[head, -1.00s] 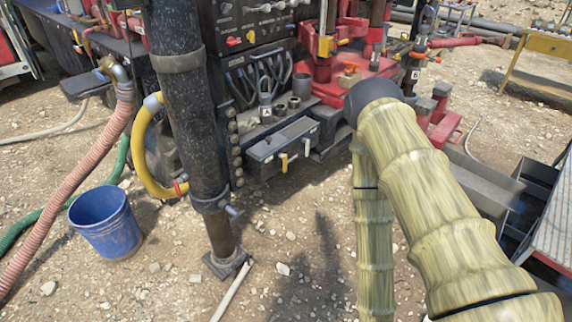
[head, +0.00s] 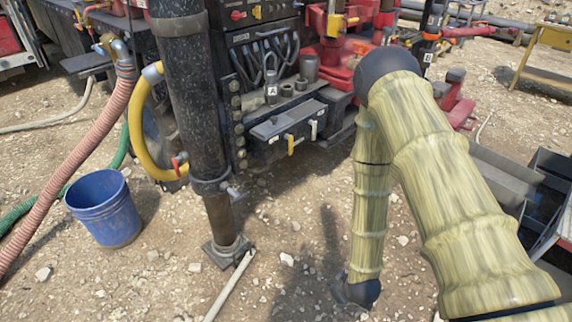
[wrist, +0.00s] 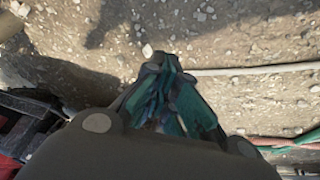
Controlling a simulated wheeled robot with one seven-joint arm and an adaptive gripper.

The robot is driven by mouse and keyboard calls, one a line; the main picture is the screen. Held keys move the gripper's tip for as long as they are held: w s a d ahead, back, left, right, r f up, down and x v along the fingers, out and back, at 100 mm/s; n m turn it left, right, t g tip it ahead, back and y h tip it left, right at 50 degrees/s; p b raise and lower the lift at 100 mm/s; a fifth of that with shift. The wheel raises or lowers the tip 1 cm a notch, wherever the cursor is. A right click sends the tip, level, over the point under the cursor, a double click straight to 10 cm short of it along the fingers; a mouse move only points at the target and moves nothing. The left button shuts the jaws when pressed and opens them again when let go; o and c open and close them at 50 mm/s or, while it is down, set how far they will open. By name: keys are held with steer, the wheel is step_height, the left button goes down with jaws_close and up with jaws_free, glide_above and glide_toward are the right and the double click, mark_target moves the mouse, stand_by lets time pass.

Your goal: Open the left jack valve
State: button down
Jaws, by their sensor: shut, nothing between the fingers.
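The black jack leg (head: 192,110) stands upright at left of centre in the head view, with a small metal fitting with a lever (head: 232,191) near its lower end. To its right, a grey valve box (head: 285,122) carries a yellow handle (head: 293,146) and a white handle (head: 313,130). I cannot tell which of these is the left jack valve. My gripper (wrist: 160,68) shows in the wrist view, shut and empty, over gravel. It touches no valve. In the head view only my arm shows, right of the valve box; the gripper is out of sight there.
A blue bucket (head: 104,210) stands on the gravel at left, near pink and green hoses. A yellow hose (head: 140,125) with a red handle curves behind the leg. A pale pipe (head: 230,285) lies on the ground. Gravel before the valve box is clear.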

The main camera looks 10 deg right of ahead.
mark_target(289, 144)
steer(key=w+a+n+t+y+b, duration=0.1)
steer(key=w+a+n+t+b, duration=0.2)
steer(key=w+b, duration=0.7)
steer(key=w+a+n+t+y+b, duration=0.1)
steer(key=w+n+t+b, duration=0.3)
steer(key=w, duration=1.2)
steer(key=w+a+r+n+t+y+b, duration=0.2)
steer(key=w+r+n+b, duration=0.3)
steer(key=w, duration=0.3)
steer(key=w+a+r+n+t+y+b, duration=0.2)
steer(key=w+r+n+b, duration=0.3)
steer(key=w+r+b, duration=0.1)
steer(key=shift+w+a+r+n+y+b, duration=0.2)
steer(key=shift+w+r+n+y+b, duration=0.15)
steer(key=shift+w+r, duration=0.55)
steer(key=shift+w+f, duration=0.25)
steer(key=b+x, duration=0.4)
steer(key=x, duration=0.6)
steer(key=shift+f, duration=0.15)
steer(key=w+d, duration=0.1)
steer(key=w+d+b, duration=0.1)
steer(key=shift+d, duration=0.3)
steer(key=shift+w+d, duration=0.25)
steer(key=shift+d, duration=0.05)
